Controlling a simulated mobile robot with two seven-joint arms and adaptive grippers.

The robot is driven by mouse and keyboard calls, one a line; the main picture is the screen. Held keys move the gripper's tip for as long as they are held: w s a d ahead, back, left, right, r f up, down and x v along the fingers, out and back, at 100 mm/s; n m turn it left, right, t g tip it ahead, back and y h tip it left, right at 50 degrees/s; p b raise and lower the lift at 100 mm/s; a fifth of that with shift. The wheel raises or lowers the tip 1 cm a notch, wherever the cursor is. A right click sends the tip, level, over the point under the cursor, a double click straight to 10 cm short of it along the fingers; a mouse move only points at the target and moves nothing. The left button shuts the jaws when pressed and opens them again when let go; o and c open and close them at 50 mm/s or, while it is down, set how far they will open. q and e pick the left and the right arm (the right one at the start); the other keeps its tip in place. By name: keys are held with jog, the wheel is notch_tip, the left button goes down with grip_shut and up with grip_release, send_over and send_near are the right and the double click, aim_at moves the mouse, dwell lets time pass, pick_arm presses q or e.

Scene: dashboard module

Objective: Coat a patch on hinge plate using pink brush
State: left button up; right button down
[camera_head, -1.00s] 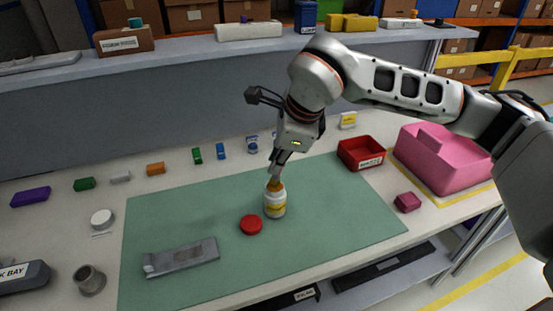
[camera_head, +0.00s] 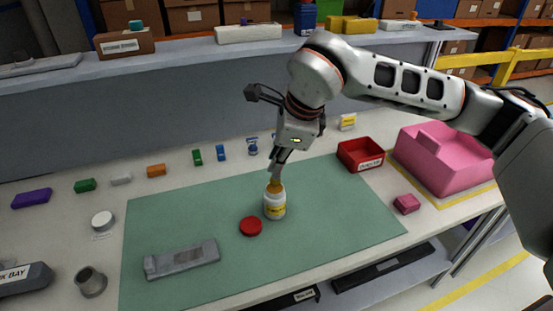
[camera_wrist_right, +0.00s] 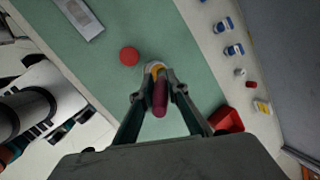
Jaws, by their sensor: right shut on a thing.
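The hinge plate (camera_head: 182,259), a flat grey metal piece, lies on the front left of the green mat (camera_head: 340,225). It shows in part in the right wrist view (camera_wrist_right: 82,20). A white jar (camera_head: 274,205) with a yellow label stands upright on the mat. My right gripper (camera_head: 276,176) is above the jar's mouth. In the right wrist view, it is shut on the dark pink brush (camera_wrist_right: 160,98), which points down at the jar. An orange-yellow part shows at the mouth; the brush tip is hidden. My left gripper is not in view.
A red lid (camera_head: 251,226) lies left of the jar. A red bin (camera_head: 361,154), a pink block (camera_head: 406,204) and a large pink tub (camera_head: 445,160) stand to the right. Several small coloured blocks line the back. The mat between lid and plate is clear.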

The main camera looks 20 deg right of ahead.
jog(key=shift+r+p, duration=1.3)
jog(key=shift+r, duration=1.6)
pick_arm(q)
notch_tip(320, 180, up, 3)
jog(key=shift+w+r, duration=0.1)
